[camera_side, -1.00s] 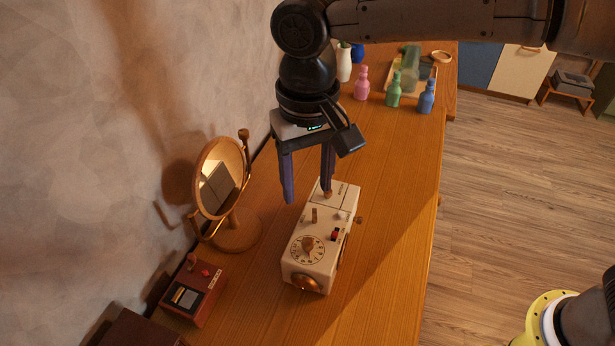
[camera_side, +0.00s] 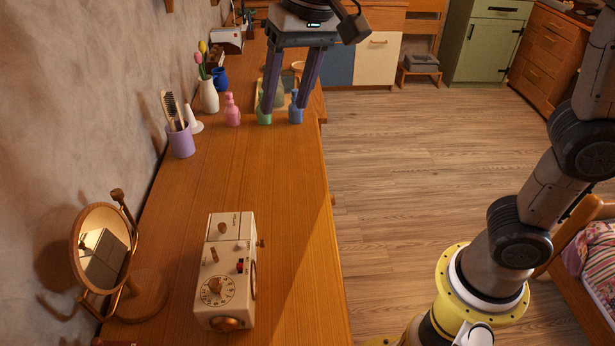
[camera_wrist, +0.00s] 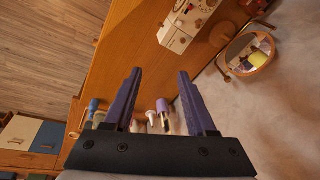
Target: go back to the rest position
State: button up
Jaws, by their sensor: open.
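My gripper (camera_side: 288,105) is open and empty, raised high above the desk in the side view. In that view its fingers overlap the green bottle (camera_side: 264,116) and the blue bottle (camera_side: 296,108) behind them. In the wrist view the two fingers of my gripper (camera_wrist: 158,88) are spread apart with nothing held between them. The cream box with a dial (camera_side: 227,270) stands on the wooden desk (camera_side: 285,230), well apart from my gripper. It also shows at the top of the wrist view (camera_wrist: 180,40).
A round mirror (camera_side: 103,250) stands left of the box. A purple cup with brushes (camera_side: 181,141), a pink bottle (camera_side: 231,112) and a white vase with tulips (camera_side: 208,97) stand along the wall side. The wooden floor (camera_side: 410,170) right of the desk is clear.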

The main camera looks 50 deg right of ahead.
jog(key=s+d+t, duration=0.2)
jog(key=s+d, duration=0.9)
jog(key=d, duration=0.1)
jog(key=s+d+f+n+t+h, duration=0.1)
jog(key=s+d+f+n, duration=0.1)
jog(key=s+f, duration=0.5)
notch_tip(320, 180, down, 3)
jog(key=shift+d+r+n, duration=0.1)
jog(key=shift+d+n, duration=0.25)
jog(key=shift+n, duration=0.45)
jog(key=shift+s, duration=0.1)
jog(key=shift+c, duration=0.4)
